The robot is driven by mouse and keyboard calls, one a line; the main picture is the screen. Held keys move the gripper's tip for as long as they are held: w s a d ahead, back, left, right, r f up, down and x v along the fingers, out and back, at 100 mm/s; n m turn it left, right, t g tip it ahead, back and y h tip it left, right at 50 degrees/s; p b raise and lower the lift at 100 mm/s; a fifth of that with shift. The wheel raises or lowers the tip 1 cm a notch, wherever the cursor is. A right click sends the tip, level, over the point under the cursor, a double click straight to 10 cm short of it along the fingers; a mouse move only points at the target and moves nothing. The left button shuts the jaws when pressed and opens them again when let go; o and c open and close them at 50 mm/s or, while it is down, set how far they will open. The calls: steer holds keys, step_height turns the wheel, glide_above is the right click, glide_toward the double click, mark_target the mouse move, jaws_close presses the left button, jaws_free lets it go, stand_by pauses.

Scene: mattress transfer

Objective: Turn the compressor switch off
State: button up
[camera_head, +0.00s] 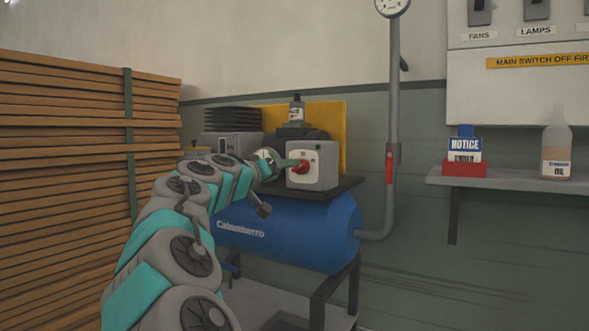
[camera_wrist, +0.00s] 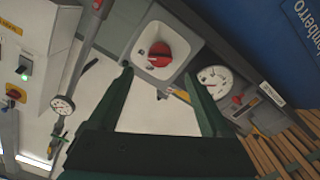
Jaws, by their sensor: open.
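The compressor switch is a red rotary knob (camera_head: 301,167) on the front of a light grey box (camera_head: 318,176) above the blue compressor tank (camera_head: 295,230). In the wrist view the red knob (camera_wrist: 159,54) sits in a pale round-cornered housing (camera_wrist: 140,45). My gripper (camera_head: 288,163) is at the left of the box in the head view, with a green finger close to the knob. In the wrist view my gripper (camera_wrist: 159,76) has its two dark green fingers spread apart and empty, with the knob just beyond the fingertips and between them. I cannot tell whether a finger touches it.
A gauge (camera_wrist: 215,76) lies near one finger in the wrist view. A vertical pipe (camera_head: 393,120) stands right of the box. A shelf (camera_head: 510,181) holds a red notice holder (camera_head: 465,168) and an oil bottle (camera_head: 556,150). Stacked planks (camera_head: 60,170) fill the left.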

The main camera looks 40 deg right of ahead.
mark_target(300, 167)
steer(key=x, duration=0.8)
steer(key=shift+w+r, duration=0.1)
jaws_close()
stand_by(0.7)
